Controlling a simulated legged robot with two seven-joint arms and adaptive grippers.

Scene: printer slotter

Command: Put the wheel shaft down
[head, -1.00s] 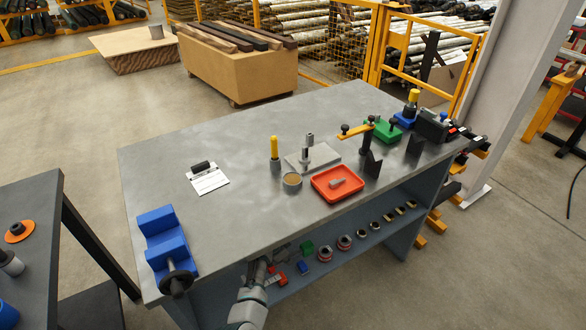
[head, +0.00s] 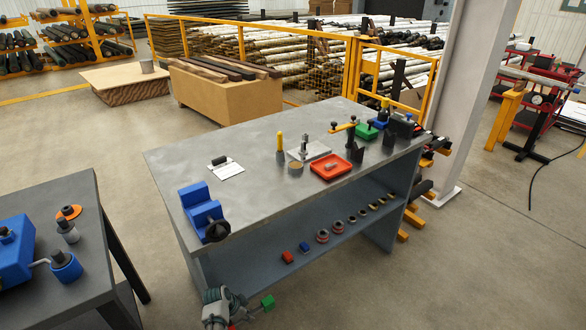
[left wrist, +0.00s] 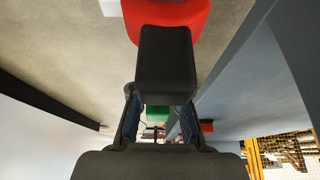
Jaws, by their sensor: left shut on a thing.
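My left gripper (head: 236,303) is low at the bottom of the head view, in front of the grey workbench (head: 255,160). It is shut on a part that I take for the wheel shaft, with a green end (head: 267,302) sticking out to the right and a bit of red below the gripper. The gripper hides its middle. In the left wrist view, something green (left wrist: 155,118) shows between the fingers, and a red rounded body (left wrist: 168,14) shows beyond a black block (left wrist: 165,65). My right gripper is not in view.
The bench top holds a blue vise-like fixture (head: 199,210), a red tray (head: 331,167) and small tools. The lower shelf (head: 270,272) holds a red block (head: 287,256), a blue block (head: 304,246) and several rings. A second table (head: 60,210) stands at left. Floor lies between the tables.

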